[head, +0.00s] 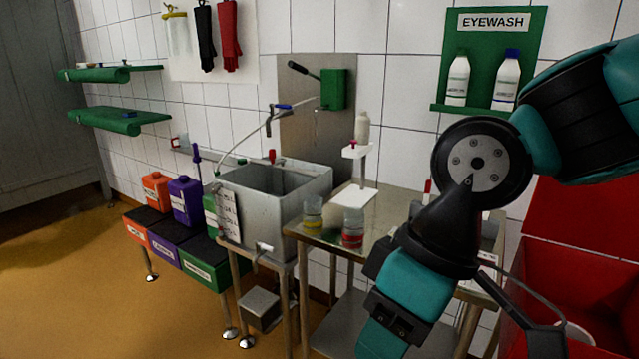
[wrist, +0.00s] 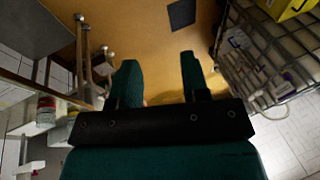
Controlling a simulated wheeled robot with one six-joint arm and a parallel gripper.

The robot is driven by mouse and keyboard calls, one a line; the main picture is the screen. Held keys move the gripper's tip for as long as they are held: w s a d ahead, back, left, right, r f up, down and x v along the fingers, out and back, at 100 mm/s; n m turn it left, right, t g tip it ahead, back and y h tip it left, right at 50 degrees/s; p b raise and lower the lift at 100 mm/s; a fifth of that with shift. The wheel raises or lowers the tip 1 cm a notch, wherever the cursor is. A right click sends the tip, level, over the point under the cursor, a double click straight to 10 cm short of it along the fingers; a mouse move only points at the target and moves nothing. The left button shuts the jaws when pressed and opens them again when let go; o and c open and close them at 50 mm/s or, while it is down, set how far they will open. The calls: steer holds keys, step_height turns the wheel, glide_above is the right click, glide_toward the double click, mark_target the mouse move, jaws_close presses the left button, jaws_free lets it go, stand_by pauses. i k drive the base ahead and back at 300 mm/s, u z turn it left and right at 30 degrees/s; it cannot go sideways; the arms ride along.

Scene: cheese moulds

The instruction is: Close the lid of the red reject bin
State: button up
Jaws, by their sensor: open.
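The red reject bin (head: 540,265) stands at the right edge of the head view, partly hidden behind my arm. Its red lid (head: 590,225) is raised and leans up at the back, so the bin is open. Something pale, hard to make out, shows at its lower front. My gripper (wrist: 158,75) shows in the wrist view with its two green fingers apart and nothing between them, above the tan floor. In the head view my arm passes in front of the steel table, left of the bin; the fingers are out of that frame. The bin is not seen in the wrist view.
A steel table (head: 400,215) with jars and a steel sink (head: 275,195) stand left of my arm. Orange, purple and green boxes line the far left. In the wrist view a wire crate (wrist: 270,60) is close on the right. Open floor (head: 80,300) lies at left.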

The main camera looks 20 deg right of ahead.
mark_target(602, 218)
steer(key=z, duration=0.9)
steer(key=i, duration=0.95)
steer(key=z, duration=0.75)
